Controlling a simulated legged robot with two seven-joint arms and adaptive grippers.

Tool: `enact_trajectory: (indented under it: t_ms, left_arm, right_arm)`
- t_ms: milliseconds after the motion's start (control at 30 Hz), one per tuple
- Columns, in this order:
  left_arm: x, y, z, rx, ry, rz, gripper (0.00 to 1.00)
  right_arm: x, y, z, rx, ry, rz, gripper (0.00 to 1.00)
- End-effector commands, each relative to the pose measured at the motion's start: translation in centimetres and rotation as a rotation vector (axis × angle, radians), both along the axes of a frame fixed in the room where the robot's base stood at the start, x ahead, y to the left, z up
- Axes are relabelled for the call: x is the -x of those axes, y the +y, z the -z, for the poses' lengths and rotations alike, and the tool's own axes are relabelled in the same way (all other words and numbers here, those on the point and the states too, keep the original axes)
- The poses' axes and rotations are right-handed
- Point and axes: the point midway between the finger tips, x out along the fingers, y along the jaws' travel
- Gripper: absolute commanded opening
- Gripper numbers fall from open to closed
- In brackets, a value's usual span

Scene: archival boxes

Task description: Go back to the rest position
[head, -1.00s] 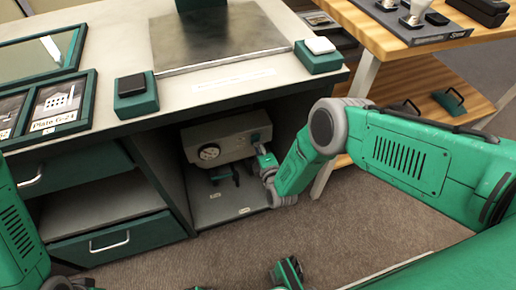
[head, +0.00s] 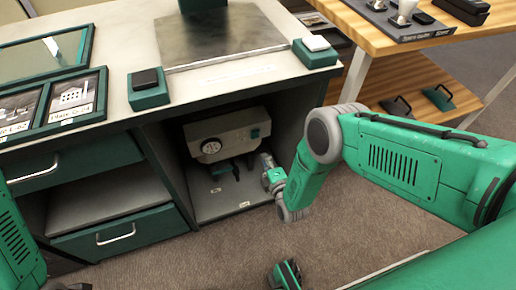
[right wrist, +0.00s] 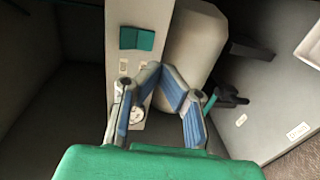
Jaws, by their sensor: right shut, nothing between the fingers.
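My right gripper (head: 265,160) is at the mouth of the open bay under the desk, to the right of a grey device (head: 228,138) with a round dial. The right wrist view shows the gripper (right wrist: 161,72) with its blue-padded fingers together and nothing between them. That view also shows the device (right wrist: 125,75) with a teal square beyond the fingers. A gap shows between the gripper and the device in the head view.
The desk's bay (head: 225,202) has side walls close around the device. A table (head: 345,15) with a wooden shelf (head: 420,95) stands at the right. Framed pictures (head: 75,97) and two small teal blocks (head: 148,92) lie on the desk top. Carpet (head: 190,262) is open in front.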

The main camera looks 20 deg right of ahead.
Motion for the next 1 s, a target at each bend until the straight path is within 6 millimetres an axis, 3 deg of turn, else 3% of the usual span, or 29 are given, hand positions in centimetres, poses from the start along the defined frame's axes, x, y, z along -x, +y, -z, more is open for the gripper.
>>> enact_trajectory:
  t_ms: [100, 300, 733, 867, 1000]
  left_arm:
    - [0.0, -0.1, -1.0, 0.001, 0.001, 0.002, 0.4]
    - [0.1, 0.0, -1.7, 0.001, 0.001, 0.002, 0.4]
    - [0.1, 0.0, -2.0, 0.0, 0.002, 0.001, 0.4]
    - [0.1, 0.0, -3.1, 0.001, 0.002, 0.001, 0.4]
    - [0.0, 0.0, -5.1, 0.001, 0.001, 0.002, 0.4]
  right_arm:
    - [2.4, -0.1, -0.2, 0.002, 0.002, 0.0, 0.0]
    - [4.8, 0.2, -0.3, 0.007, 0.001, -0.001, 0.0]
    - [5.6, -0.2, -0.3, -0.024, 0.029, -0.001, 0.0]
    - [6.2, -0.7, -1.3, -0.176, 0.182, 0.014, 0.0]
    - [9.6, -2.2, -3.8, -0.456, 0.486, 0.135, 0.0]
